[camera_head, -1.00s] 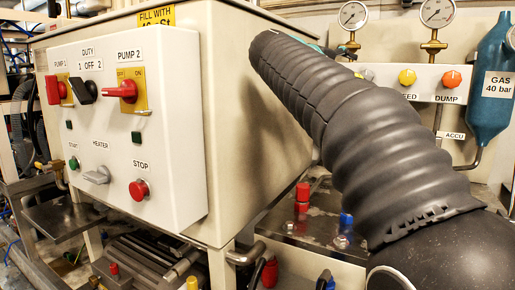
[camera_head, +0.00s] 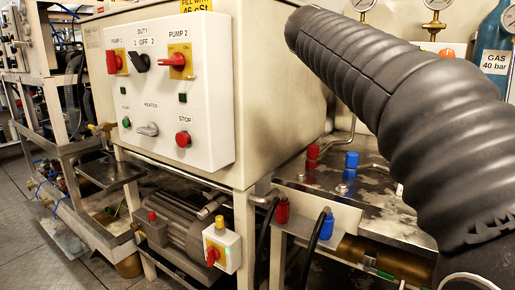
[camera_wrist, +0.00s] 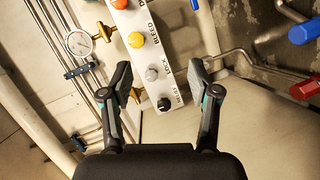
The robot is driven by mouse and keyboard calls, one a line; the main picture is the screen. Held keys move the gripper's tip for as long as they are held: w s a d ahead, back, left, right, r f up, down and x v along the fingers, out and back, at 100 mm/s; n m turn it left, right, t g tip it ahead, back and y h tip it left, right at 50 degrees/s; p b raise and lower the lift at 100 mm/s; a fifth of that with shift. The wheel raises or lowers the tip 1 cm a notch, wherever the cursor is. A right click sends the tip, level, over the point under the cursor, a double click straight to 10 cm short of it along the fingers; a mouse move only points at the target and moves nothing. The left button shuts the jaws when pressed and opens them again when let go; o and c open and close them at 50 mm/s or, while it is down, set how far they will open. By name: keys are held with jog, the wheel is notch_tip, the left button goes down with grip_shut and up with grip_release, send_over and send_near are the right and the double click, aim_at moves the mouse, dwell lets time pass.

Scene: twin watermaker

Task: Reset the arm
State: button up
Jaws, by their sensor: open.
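My gripper (camera_wrist: 160,78) is open and empty in the wrist view, its two dark fingers spread apart. Beyond it lies a pale valve panel with a yellow knob (camera_wrist: 136,40), a grey knob (camera_wrist: 152,73) and a black knob (camera_wrist: 164,104). The black knob shows between the fingers; I cannot tell how far away it is. In the head view my arm, in its black ribbed sleeve, fills the right side, and my gripper is hidden.
A white switch panel (camera_head: 215,110) is on the cream cabinet at left. A motor (camera_head: 175,225) and a small switch box (camera_head: 221,246) sit below. Red (camera_head: 312,152) and blue (camera_head: 351,160) valve handles stand near my arm. A gauge (camera_wrist: 79,42) is beside the valve panel. Open floor (camera_head: 20,235) shows at left.

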jog(key=s+a+f+m+g+y, duration=0.1)
jog(key=s+a+f+y, duration=0.2)
jog(key=s+f, duration=0.6)
jog(key=s+a+f+m+g+y, duration=0.1)
jog(key=s+a+f+y, duration=0.2)
jog(key=s+f, duration=0.7)
jog(key=s+a+f+m+g+y, duration=0.1)
jog(key=s+f+y, duration=0.5)
jog(key=f, duration=1.5)
jog(key=s+a+m, duration=0.1)
jog(key=s+a, duration=0.1)
jog(key=s, duration=0.2)
jog(key=shift+s+a+f+g, duration=0.15)
jog(key=shift+a+f+g, duration=0.2)
jog(key=shift+g, duration=0.05)
